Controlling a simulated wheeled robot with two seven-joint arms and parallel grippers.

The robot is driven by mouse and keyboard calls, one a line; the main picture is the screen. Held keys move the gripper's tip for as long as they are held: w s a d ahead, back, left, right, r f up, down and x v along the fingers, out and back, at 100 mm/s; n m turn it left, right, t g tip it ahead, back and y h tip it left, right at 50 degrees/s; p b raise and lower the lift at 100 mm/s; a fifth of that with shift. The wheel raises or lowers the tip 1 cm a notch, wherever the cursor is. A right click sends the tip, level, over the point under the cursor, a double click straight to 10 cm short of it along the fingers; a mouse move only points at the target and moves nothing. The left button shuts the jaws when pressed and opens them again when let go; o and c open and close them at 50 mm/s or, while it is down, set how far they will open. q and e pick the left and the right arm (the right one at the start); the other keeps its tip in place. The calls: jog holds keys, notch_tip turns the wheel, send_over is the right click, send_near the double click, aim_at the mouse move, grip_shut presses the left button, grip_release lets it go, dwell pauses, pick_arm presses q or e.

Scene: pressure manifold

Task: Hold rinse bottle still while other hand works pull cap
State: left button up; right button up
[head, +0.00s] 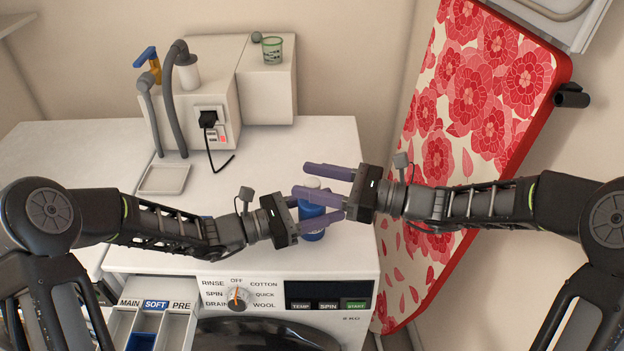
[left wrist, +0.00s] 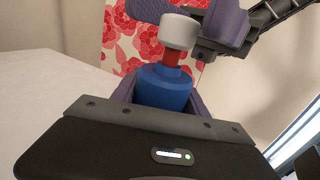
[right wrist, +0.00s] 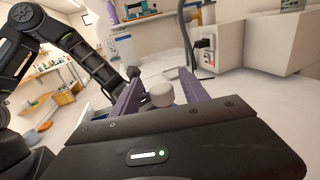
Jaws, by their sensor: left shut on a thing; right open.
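The rinse bottle (head: 312,232) stands upright on the white machine top near its front edge. It is blue, with a red neck (left wrist: 171,58) and a white pull cap (left wrist: 178,32). My left gripper (head: 326,213) is shut on the blue body, low down, coming from the left. My right gripper (head: 300,178) is open, coming from the right at cap height. Its fingers lie on either side of the cap, which also shows between them in the right wrist view (right wrist: 161,94). I cannot tell whether either finger touches the cap. Purple fingers hide much of the bottle in the head view.
A washing machine panel with a dial (head: 238,297) and an open drawer (head: 150,325) lies in front. A floral ironing board (head: 470,110) leans at right.

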jog(key=v, duration=1.2)
pick_arm(q)
jog(key=o, duration=1.6)
pick_arm(e)
jog(key=shift+a, duration=0.1)
pick_arm(q)
jog(key=v, duration=0.7)
jog(key=shift+s+a, duration=0.1)
jog(key=shift+a, duration=0.15)
jog(key=shift+r, duration=0.1)
pick_arm(e)
jog(key=shift+r, duration=0.1)
